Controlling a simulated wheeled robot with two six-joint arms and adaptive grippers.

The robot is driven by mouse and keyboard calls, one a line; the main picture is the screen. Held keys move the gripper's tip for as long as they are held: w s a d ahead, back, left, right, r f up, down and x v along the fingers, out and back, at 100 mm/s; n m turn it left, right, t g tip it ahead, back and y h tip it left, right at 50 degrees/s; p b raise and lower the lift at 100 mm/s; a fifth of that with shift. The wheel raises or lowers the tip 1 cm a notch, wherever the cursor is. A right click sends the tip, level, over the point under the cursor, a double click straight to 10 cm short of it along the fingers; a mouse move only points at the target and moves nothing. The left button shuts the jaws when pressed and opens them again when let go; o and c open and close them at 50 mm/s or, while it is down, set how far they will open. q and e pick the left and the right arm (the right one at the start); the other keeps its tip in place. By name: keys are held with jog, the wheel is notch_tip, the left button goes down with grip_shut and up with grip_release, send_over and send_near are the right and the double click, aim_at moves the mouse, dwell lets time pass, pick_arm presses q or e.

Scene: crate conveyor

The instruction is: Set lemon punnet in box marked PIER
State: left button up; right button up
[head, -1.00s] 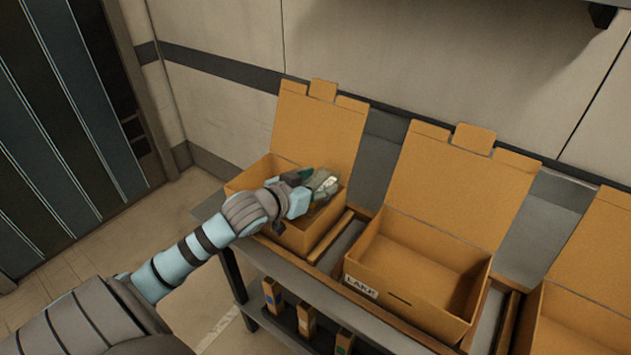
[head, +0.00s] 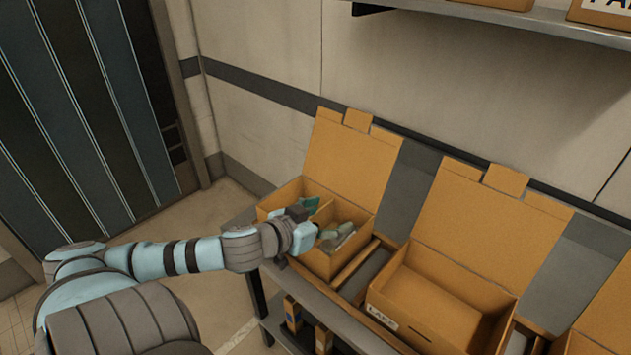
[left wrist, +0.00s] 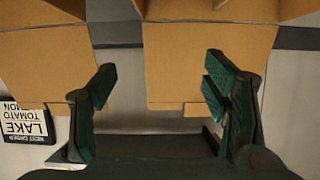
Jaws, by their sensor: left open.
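The leftmost open cardboard box (head: 288,194) stands on the bench with its lid up and a divider inside. Its front is mostly behind my left arm, and I can read no marking on it. My left gripper (head: 322,222) is open at this box, its dark green fingers spread. The fingers also show in the left wrist view (left wrist: 158,92), with nothing between them. A pale, partly clear thing (head: 345,236), perhaps the lemon punnet, is low in the box beside the fingers. Its contents are too small to tell. My right gripper is out of view.
A box marked LAKE (head: 436,308) stands open and looks empty to the right, with another box at the right edge. A shelf (head: 480,20) holds boxes above. An upside-down order card (left wrist: 25,122) reads LAKE, TOMATO and a cut-off word.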

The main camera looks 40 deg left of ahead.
pick_arm(q)
jog(key=p+v, duration=0.3)
jog(key=v, duration=0.2)
jog(key=shift+r+p, duration=0.2)
jog(key=shift+p, duration=0.2)
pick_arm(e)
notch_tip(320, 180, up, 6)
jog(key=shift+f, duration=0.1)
pick_arm(q)
jog(key=shift+w, duration=0.1)
jog(key=shift+f, duration=0.15)
